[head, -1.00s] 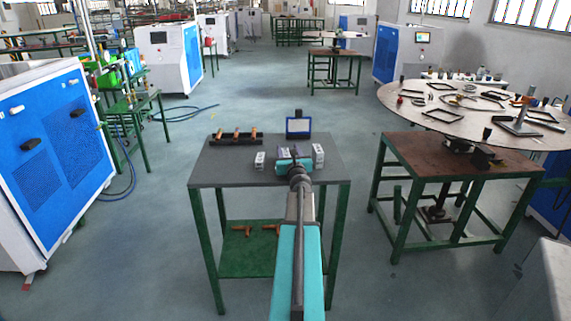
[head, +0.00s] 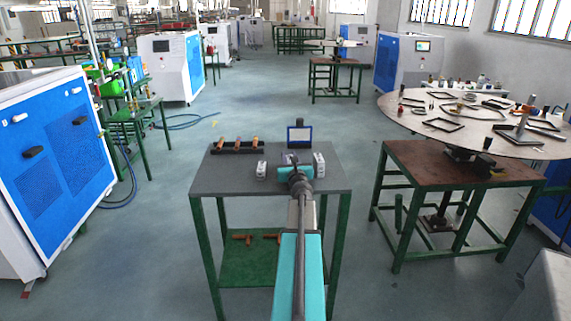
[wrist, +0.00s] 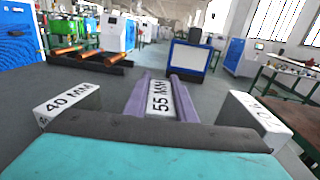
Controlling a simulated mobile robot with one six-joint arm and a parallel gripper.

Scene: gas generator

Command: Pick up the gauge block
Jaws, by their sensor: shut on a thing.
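The gauge block (wrist: 160,98) marked 55 MM is white with black lettering. It lies between the two purple fingers of my gripper (wrist: 159,84) in the wrist view, one finger along each side. My gripper is shut on it. In the head view my gripper (head: 290,160) is over the grey table, and its turquoise body and the arm hide most of that block. I cannot tell whether the block touches the table. A block (wrist: 66,104) marked 40 MM stands to the left, and another block (wrist: 259,118), marked 70 MM, to the right; both are apart from the fingers.
The grey table (head: 215,182) also carries a black rack (head: 237,151) with several copper-coloured pieces at back left. A blue-framed stand (head: 299,134) is behind my gripper. A round table (head: 440,125) with frames and small parts stands at right. The table's front left is clear.

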